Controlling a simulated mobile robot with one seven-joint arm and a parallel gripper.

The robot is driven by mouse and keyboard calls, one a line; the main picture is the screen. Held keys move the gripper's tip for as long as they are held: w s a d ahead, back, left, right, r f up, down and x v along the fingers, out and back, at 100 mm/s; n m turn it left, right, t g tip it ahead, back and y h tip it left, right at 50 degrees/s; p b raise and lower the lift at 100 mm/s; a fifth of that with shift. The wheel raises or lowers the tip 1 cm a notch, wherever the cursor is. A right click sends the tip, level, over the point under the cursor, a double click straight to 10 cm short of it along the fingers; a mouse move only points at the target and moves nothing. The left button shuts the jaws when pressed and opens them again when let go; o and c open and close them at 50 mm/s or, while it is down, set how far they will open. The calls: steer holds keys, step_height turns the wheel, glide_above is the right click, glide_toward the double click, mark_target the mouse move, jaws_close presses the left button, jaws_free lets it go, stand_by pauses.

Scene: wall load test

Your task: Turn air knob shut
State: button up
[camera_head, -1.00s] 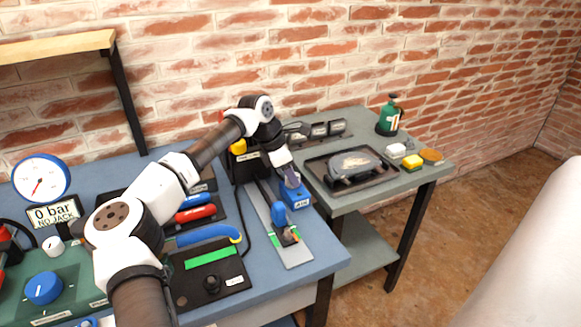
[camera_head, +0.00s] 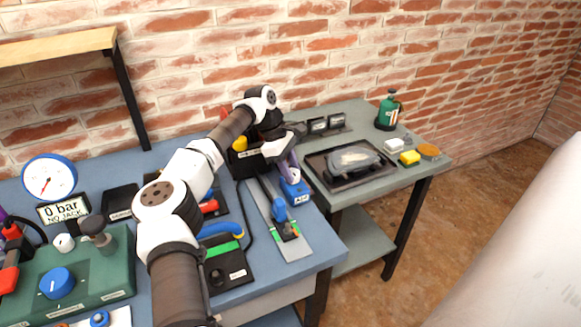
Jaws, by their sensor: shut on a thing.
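A green panel (camera_head: 118,276) at the lower left carries a large blue knob (camera_head: 56,283), a small white knob (camera_head: 64,242) and a dark grey knob (camera_head: 97,232). I cannot read which of them is the air knob. My gripper (camera_head: 289,172) is far to the right of the panel. It points down over a small blue block (camera_head: 295,193) with a white label, and is shut on a small purplish piece at the block's top. The fingertips are too small to make out clearly. My arm crosses the middle of the view.
A round gauge (camera_head: 49,177) stands above a sign (camera_head: 62,211) reading "0 bar NO JACK". A grey metal rail (camera_head: 291,247) lies left of the block. A side table (camera_head: 349,112) at the right holds a black tray, a green bottle (camera_head: 389,110) and sponges.

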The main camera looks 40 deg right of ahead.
stand_by(0.4)
steer(key=o, duration=1)
steer(key=shift+r, duration=0.1)
steer(key=v, duration=1.3)
steer(key=shift+w+r+b, duration=0.1)
steer(key=shift+r+b, duration=0.2)
steer(key=shift+r, duration=0.1)
